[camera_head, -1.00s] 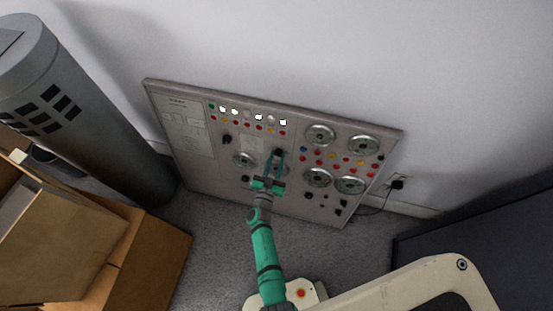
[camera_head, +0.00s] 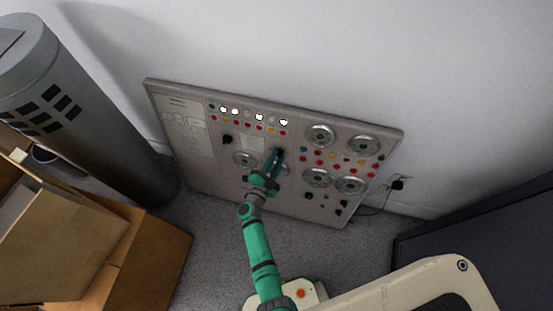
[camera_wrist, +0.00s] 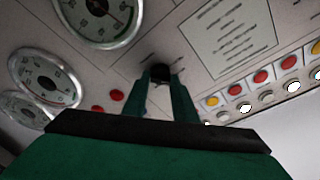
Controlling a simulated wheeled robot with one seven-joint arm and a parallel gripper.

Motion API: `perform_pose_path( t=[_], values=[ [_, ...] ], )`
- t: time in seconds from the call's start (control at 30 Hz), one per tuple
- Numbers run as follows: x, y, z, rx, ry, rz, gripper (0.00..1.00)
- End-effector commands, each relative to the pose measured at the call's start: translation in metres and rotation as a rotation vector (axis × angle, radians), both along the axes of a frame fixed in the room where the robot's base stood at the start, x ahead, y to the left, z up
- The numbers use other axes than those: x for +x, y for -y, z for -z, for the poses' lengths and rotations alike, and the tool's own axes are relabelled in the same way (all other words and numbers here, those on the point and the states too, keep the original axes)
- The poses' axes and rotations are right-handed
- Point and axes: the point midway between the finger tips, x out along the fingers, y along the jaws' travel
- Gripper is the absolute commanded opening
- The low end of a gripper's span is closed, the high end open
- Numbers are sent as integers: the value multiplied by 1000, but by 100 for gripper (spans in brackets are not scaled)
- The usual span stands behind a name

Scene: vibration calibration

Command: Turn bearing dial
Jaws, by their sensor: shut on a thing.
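A black dial knob (camera_wrist: 160,71) sticks out of the grey control panel (camera_head: 185,160), below a printed label plate in the panel's upper middle. My gripper (camera_head: 277,154) reaches up to the panel with its two green fingers on the knob. In the wrist view the fingers stand on either side of the knob and are shut on it. In the head view the fingers mostly hide the knob. Its pointer mark cannot be made out.
Round gauges (camera_head: 320,135) and rows of coloured buttons (camera_head: 268,129) cover the panel. Another black knob (camera_head: 227,139) sits to the left. A grey cylinder (camera_head: 90,120) and cardboard boxes (camera_head: 150,255) stand at left, a dark cabinet (camera_head: 480,240) at right. Carpet is clear before the panel.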

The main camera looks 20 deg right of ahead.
Motion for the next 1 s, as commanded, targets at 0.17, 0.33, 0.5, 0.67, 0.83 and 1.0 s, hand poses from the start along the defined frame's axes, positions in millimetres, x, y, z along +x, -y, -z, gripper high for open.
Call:
perform_pose_path(
  t=[0.17,0.33,0.5,0.67,0.83,1.0],
  values=[
    [0,0,-1,135,92,35,3],
    [0,0,-1,265,180,68,3],
    [0,1,-1,397,270,100,3],
    [0,1,-2,520,353,130,3],
    [0,1,-2,651,441,162,3],
    [-1,1,-2,782,530,195,3]
  ],
)
